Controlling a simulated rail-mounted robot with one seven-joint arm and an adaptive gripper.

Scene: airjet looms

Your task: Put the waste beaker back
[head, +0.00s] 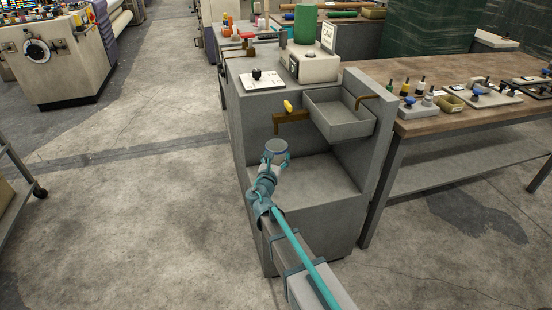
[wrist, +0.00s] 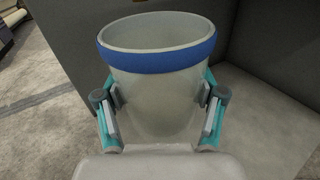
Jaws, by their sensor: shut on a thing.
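The waste beaker (wrist: 158,95) is a pale translucent cup with a blue band below its rim. My gripper (wrist: 160,98) is shut on it, with a pad on each side of its wall. The beaker is upright and looks empty in the wrist view. In the head view the beaker (head: 276,146) and my gripper (head: 276,158) are at the front left of a grey cabinet's open recess (head: 315,178). A brass tap with a yellow handle (head: 290,115) is above and beyond the beaker. I cannot tell whether the beaker's base touches anything.
A grey tray (head: 340,130) juts out at the right above the recess. A white device with a green cylinder (head: 308,62) stands on the cabinet top. A wooden bench (head: 440,125) with bottles is at right. The recess floor is clear.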

